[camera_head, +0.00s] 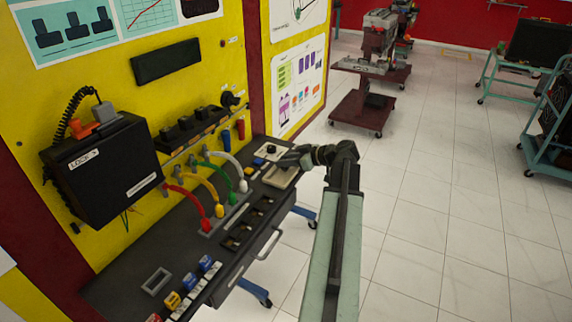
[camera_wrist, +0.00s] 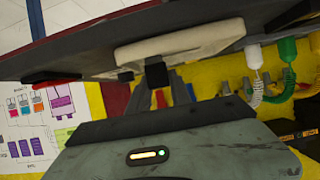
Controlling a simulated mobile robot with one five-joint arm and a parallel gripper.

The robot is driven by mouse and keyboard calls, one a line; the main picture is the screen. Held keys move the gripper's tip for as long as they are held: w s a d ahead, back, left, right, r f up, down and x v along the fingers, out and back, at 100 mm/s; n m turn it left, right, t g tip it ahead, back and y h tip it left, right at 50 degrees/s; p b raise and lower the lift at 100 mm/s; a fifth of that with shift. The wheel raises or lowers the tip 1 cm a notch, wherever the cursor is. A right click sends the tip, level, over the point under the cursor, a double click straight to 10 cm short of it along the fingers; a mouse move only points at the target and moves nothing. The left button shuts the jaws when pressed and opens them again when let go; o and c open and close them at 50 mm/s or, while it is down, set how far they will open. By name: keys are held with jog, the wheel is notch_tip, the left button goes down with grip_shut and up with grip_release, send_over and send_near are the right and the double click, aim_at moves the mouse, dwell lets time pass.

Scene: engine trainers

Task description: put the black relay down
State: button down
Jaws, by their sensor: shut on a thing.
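My gripper (camera_head: 287,160) is over the far right end of the dark workbench, close above a shallow beige tray (camera_head: 279,178). In the wrist view, where the bench appears at the top, the grey fingers of my gripper (camera_wrist: 160,92) are shut on a small black block, which I take as the black relay (camera_wrist: 156,73). The relay is close to the beige tray (camera_wrist: 185,43); I cannot tell whether they touch. In the head view the relay is too small or hidden behind my gripper to make out.
A white plate with a black knob (camera_head: 268,150) lies beside the tray, near the yellow wall. Red, yellow, green and white coiled cables (camera_head: 219,210) stand left of the tray. Blue and yellow blocks (camera_head: 190,282) sit at the near end. Open floor lies right of the bench.

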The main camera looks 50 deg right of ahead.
jog(key=shift+f, duration=0.15)
jog(key=c, duration=1.2)
grip_release()
jog(key=shift+o, duration=0.2)
jog(key=shift+s+r, duration=0.15)
jog(key=shift+r, duration=0.3)
jog(key=p+v, duration=0.5)
jog(key=v, duration=0.6)
jog(key=shift+s, duration=0.35)
